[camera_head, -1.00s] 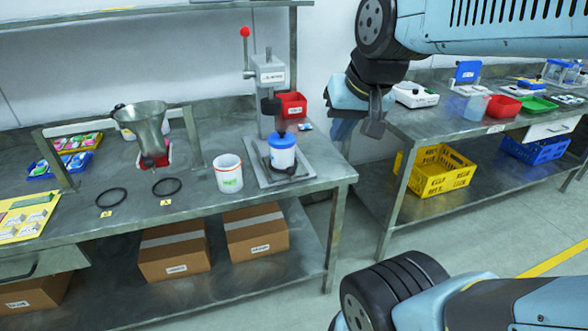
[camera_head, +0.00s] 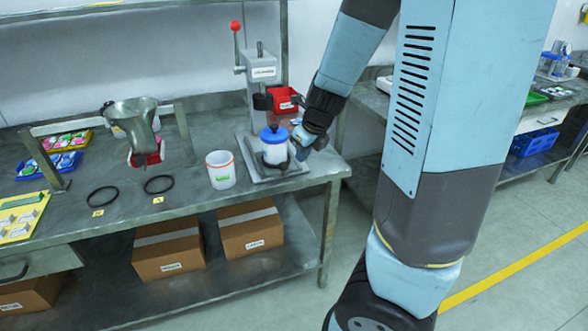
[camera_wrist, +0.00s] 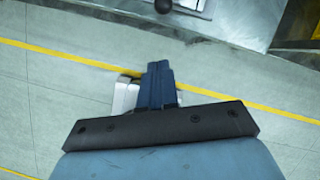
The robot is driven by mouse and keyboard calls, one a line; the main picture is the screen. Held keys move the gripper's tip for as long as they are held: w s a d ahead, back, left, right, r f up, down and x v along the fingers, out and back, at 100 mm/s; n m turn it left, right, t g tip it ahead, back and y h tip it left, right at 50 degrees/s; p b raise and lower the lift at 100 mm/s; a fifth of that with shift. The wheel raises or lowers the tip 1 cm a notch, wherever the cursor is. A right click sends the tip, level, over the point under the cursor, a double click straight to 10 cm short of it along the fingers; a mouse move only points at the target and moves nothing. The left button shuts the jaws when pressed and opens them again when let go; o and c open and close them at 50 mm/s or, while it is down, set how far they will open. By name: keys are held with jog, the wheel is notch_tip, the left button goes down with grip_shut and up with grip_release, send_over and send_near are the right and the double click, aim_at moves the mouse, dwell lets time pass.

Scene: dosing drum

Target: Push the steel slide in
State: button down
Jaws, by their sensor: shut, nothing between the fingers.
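My gripper (camera_head: 302,150) is at the right of the blue-lidded white jar (camera_head: 275,150), low over the press's steel base plate (camera_head: 262,178). Its fingers are shut and empty in the wrist view (camera_wrist: 158,68). A dark round knob (camera_wrist: 163,6) is cut by the top edge of that view, beyond the fingertips and apart from them, beside a steel surface (camera_wrist: 235,20). I cannot make out the steel slide for certain. A steel hopper (camera_head: 133,112) stands in a frame at the left, with a red part (camera_head: 146,158) under it.
The press (camera_head: 263,85) with a red-knobbed lever stands behind the jar, a red bin (camera_head: 283,100) beside it. A white tub (camera_head: 221,170) is left of the jar. Two black rings (camera_head: 159,184) lie on the bench. The floor (camera_head: 480,240) at the right is clear.

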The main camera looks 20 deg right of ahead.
jog(key=w+d+f+m+h, duration=0.1)
jog(key=w+f+m, duration=0.3)
jog(key=f, duration=0.6)
jog(key=shift+w+d+m, duration=0.35)
jog(key=shift+m, duration=0.15)
dwell(0.6)
jog(key=shift+x, duration=1)
jog(key=shift+w, duration=0.45)
jog(key=shift+w, duration=1.55)
